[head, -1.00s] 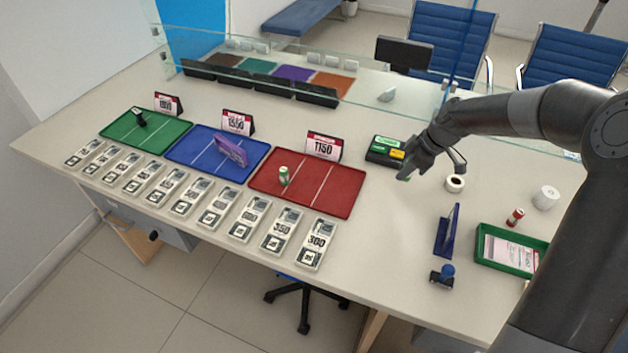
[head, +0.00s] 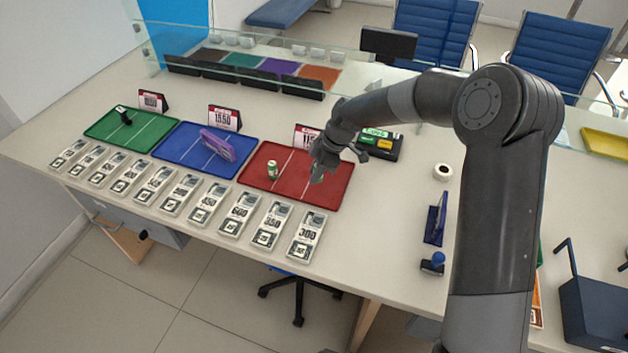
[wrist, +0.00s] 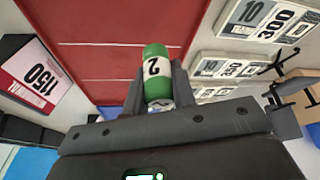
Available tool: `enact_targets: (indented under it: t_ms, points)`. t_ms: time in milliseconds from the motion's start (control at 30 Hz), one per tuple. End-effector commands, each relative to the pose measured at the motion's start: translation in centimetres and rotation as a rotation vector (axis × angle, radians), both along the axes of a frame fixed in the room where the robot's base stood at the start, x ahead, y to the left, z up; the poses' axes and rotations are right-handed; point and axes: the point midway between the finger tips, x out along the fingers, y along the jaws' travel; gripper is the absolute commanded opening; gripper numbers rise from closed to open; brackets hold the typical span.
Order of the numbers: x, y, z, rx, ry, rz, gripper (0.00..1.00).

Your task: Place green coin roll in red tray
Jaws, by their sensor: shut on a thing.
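The red tray (head: 336,193) lies on the counter below my gripper (head: 317,174), and it fills the upper middle of the wrist view (wrist: 95,25). My gripper is shut on a green coin roll (wrist: 157,68) with a white band marked 2. The roll is between the two fingers in the wrist view, over the tray; in the head view the gripper mostly hides it. Its exact height above the tray is hard to tell. Another green and white roll (head: 272,170) stands upright in the tray, left of my gripper.
Price card 1150 (head: 304,137) stands behind the red tray, partly hidden by my arm. The blue tray (head: 178,151), holding a purple item (head: 217,145), lies to the left. Several banknote stacks (head: 306,236) line the front. A dark box (head: 392,150) with green and yellow labels is behind right.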

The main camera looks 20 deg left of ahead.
Motion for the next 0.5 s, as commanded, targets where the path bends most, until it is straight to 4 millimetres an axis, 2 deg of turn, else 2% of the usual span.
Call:
enact_targets:
  t_ms: [167, 400, 500]
  points:
    - [0.0, 0.5, -0.9, 0.000, 0.001, -0.002, 0.00]
    - [0.0, 0.5, -4.1, -0.001, 0.002, -0.002, 0.00]
    - [0.0, 0.5, -4.3, 0.000, 0.000, -0.002, 0.00]
